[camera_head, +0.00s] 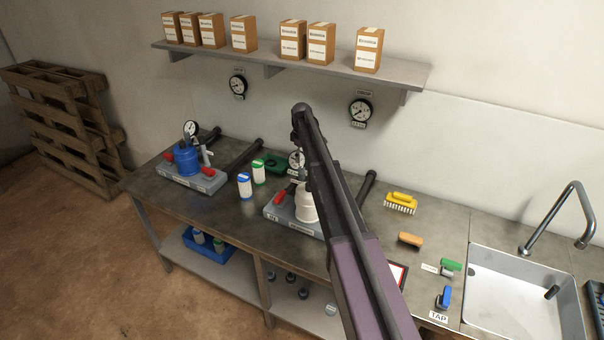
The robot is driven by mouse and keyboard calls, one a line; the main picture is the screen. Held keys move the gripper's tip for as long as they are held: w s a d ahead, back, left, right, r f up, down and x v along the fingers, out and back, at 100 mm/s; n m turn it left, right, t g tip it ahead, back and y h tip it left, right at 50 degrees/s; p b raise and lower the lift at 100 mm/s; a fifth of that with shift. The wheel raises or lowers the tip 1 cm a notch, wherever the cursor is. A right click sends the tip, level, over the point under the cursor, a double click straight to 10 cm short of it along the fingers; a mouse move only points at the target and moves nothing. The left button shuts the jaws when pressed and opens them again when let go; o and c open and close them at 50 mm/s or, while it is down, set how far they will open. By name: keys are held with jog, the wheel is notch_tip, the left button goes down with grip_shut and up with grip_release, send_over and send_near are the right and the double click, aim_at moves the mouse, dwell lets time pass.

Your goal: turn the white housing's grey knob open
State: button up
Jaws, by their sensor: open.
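The white housing (306,207) stands on a grey base plate (277,211) on the workbench, near the middle of the view. A red handle (284,192) sticks out at its left, and a round gauge (296,160) shows behind it. My dark arm crosses in front and covers the right part of this unit. I cannot make out the grey knob; it may be behind my arm. My gripper cannot be made out in this view, so its place relative to the knob is not shown.
A similar unit with a blue housing (185,161) stands at the left of the workbench (225,222). Blue and green-labelled bottles stand between the units. A yellow brush (401,201), an orange block (410,239) and a sink (515,298) lie to the right. A shelf (300,68) with boxes hangs above.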

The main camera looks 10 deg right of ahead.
aim_at(302, 168)
jog(key=shift+f+b, duration=2.95)
jog(key=shift+f, duration=0.25)
jog(key=shift+d, duration=0.1)
grip_shut()
